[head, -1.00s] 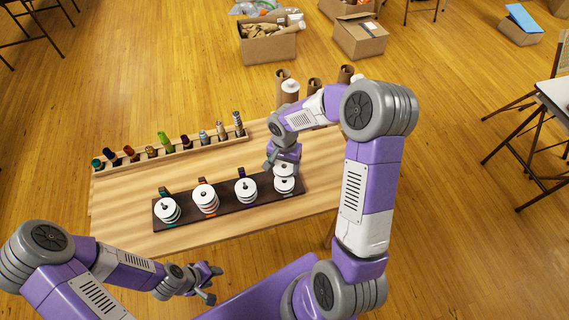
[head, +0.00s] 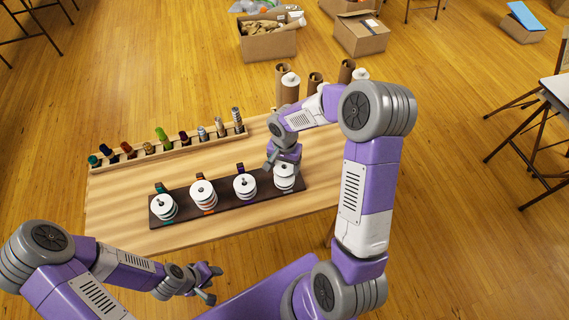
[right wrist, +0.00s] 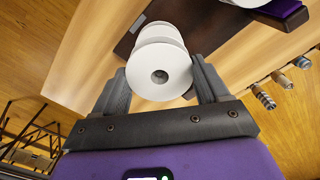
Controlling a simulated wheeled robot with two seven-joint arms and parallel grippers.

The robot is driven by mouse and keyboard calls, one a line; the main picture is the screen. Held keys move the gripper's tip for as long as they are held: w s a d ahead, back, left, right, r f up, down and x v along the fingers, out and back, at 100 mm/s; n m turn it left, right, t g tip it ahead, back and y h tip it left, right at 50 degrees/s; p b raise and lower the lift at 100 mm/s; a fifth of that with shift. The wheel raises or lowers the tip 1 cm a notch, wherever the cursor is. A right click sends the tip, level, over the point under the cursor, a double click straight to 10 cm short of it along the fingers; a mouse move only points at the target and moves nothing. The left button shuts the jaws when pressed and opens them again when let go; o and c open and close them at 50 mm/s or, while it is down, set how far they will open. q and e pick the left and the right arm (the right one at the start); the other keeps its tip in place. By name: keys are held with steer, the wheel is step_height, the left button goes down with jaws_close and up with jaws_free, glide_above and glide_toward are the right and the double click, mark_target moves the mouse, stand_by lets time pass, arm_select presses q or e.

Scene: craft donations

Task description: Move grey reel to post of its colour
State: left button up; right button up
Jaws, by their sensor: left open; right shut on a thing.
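A dark board (head: 228,203) carries a row of posts with white-flanged reels stacked on them. My right gripper (head: 283,165) is at the board's right-hand stack, shut on a reel (head: 286,171) with white flanges. In the right wrist view the held reel (right wrist: 150,84) sits between both fingers, its round hole facing the camera. Another white flange (right wrist: 160,33) shows just behind it. Whether the hole is around the post I cannot tell. My left gripper (head: 213,285) is open and empty, in front of the table.
Other stacks stand on the teal-tagged post (head: 163,207), orange-tagged post (head: 203,195) and purple-tagged post (head: 245,187). A rack of coloured spools (head: 170,148) runs along the back. Cardboard tubes (head: 290,88) stand at the back right. The table front (head: 255,221) is clear.

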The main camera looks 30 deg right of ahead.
steer(key=shift+f+b, duration=1.6)
steer(key=shift+f, duration=0.3)
steer(key=shift+r, duration=0.1)
steer(key=o, duration=1)
steer(key=shift+o, duration=0.2)
step_height(320, 180, up, 8)
steer(key=shift+f+p, duration=0.2)
steer(key=shift+p, duration=0.85)
